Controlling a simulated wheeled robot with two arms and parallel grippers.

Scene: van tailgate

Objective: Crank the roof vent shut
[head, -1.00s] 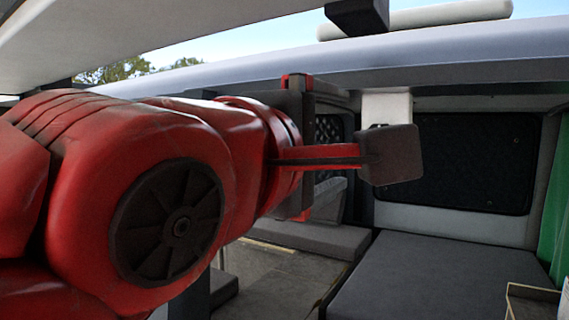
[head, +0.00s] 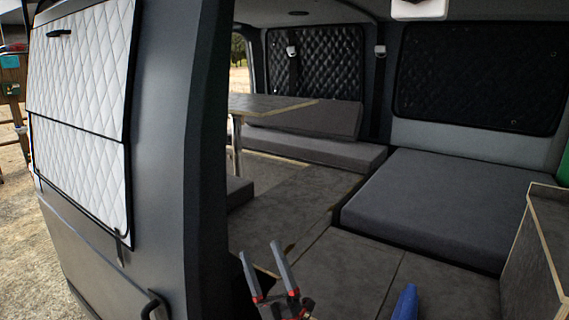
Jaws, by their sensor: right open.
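A white box-like fitting (head: 420,8) hangs from the ceiling at the top edge of the head view, cut off by the frame. I cannot tell whether it belongs to the roof vent; no vent opening or crank handle shows clearly. My right gripper (head: 259,249) is low in the view, in front of the van floor. Its two grey fingers point up and stand apart, with nothing between them. It is far below the white fitting. My left gripper is not in view.
Inside are a table (head: 262,104), a grey cushioned platform (head: 440,195) and a wooden-edged cabinet (head: 540,250) at right. A blue object (head: 406,302) shows at the bottom edge. The middle floor is clear.

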